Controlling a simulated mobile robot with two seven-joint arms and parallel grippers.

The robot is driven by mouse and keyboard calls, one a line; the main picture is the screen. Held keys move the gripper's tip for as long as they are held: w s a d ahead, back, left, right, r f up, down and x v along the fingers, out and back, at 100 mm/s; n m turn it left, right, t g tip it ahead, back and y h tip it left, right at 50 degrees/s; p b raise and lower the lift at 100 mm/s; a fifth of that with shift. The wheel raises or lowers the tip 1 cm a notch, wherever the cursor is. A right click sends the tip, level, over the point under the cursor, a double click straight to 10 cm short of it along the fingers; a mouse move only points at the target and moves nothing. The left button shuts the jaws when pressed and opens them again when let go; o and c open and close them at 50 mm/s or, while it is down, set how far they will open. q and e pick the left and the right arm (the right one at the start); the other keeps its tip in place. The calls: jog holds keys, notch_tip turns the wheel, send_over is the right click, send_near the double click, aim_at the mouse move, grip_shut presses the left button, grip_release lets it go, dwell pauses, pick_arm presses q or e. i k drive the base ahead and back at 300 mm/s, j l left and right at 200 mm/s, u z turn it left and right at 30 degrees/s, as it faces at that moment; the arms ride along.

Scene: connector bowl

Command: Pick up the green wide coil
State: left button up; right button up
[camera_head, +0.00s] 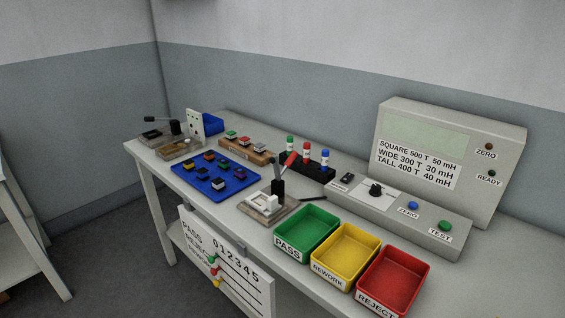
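Several small coils sit spread over a blue tray (232,190) on the left half of the bench. Their colours are hard to make out at this size, and I cannot tell which of them is a green wide coil. A small green-topped piece (231,134) sits at the left end of a wooden rack (240,149) behind the tray. A red-topped piece (245,140) is beside it. I cannot tell whether the green-topped piece is the wide coil. Neither of my grippers shows in the head view.
A lever fixture (267,205) stands right of the tray. Green (307,231), yellow (346,255) and red (393,280) bins line the front edge. A tester (448,155) stands at the back right. A black holder (308,168) with coloured bottles is behind the fixture.

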aim_at(224, 164)
jog(key=j+z, duration=0.25)
jog(key=z, duration=0.15)
jog(key=i+j+z, duration=0.1)
jog(key=j+z, duration=0.45)
jog(key=z, duration=0.25)
jog(key=j+z, duration=0.2)
jog(key=j, duration=0.15)
jog(key=k+j+z, duration=0.2)
jog(key=j, duration=0.15)
jog(key=j+z, duration=0.15)
jog(key=j, duration=0.15)
jog(key=k+j, duration=0.15)
jog(key=j, duration=0.2)
jog(key=k+j+z, duration=0.1)
jog(key=j, duration=0.25)
jog(key=k+j, duration=0.15)
jog(key=j, duration=0.2)
jog(key=z, duration=0.05)
